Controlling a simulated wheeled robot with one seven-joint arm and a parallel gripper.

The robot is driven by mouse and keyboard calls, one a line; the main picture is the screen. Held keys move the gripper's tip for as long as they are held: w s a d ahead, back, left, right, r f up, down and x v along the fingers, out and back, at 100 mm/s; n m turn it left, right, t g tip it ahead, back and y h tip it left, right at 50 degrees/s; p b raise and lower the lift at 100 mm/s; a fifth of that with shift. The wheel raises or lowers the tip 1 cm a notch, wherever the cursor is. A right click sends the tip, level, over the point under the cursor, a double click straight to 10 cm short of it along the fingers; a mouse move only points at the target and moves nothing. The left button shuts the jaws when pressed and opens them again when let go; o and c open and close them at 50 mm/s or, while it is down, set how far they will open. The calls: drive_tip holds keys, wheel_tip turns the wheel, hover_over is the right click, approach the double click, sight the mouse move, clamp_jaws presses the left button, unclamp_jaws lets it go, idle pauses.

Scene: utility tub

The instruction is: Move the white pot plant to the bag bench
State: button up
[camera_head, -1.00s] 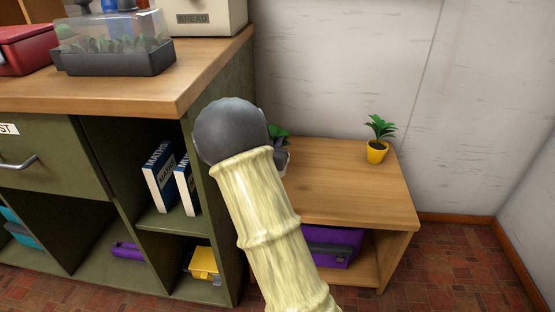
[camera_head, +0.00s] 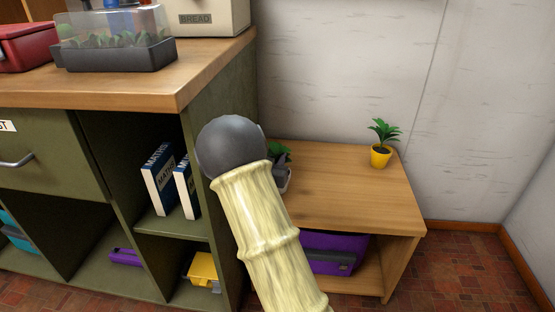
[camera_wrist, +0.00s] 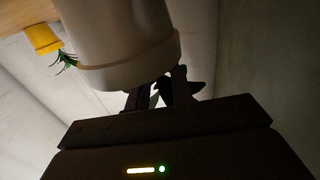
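The white pot plant (camera_head: 284,181) is at the back left of the low wooden bench (camera_head: 345,190), partly hidden behind my arm. My gripper (camera_wrist: 158,92) is at the pot's rim and moves with it, so it appears shut on it; the fingertips are partly hidden. In the wrist view the white pot (camera_wrist: 115,45) fills the upper middle, upside down, with dark leaves by the fingers. I cannot tell if the pot's base touches the bench top. A purple bag (camera_head: 325,252) lies on the shelf under the bench top.
A yellow pot plant (camera_head: 381,156) stands at the bench's back right. The bench top's middle and front are clear. To the left is a green cabinet (camera_head: 220,215) with books (camera_head: 160,180) in it. A clear-lidded planter (camera_head: 115,45) and a bread bin (camera_head: 208,18) stand on its top.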

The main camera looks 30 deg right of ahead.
drive_tip(key=shift+o, duration=0.8)
drive_tip(key=shift+s+d, duration=0.1)
drive_tip(key=shift+r, duration=0.2)
drive_tip(key=p+v, duration=0.5)
drive_tip(key=v, duration=0.7)
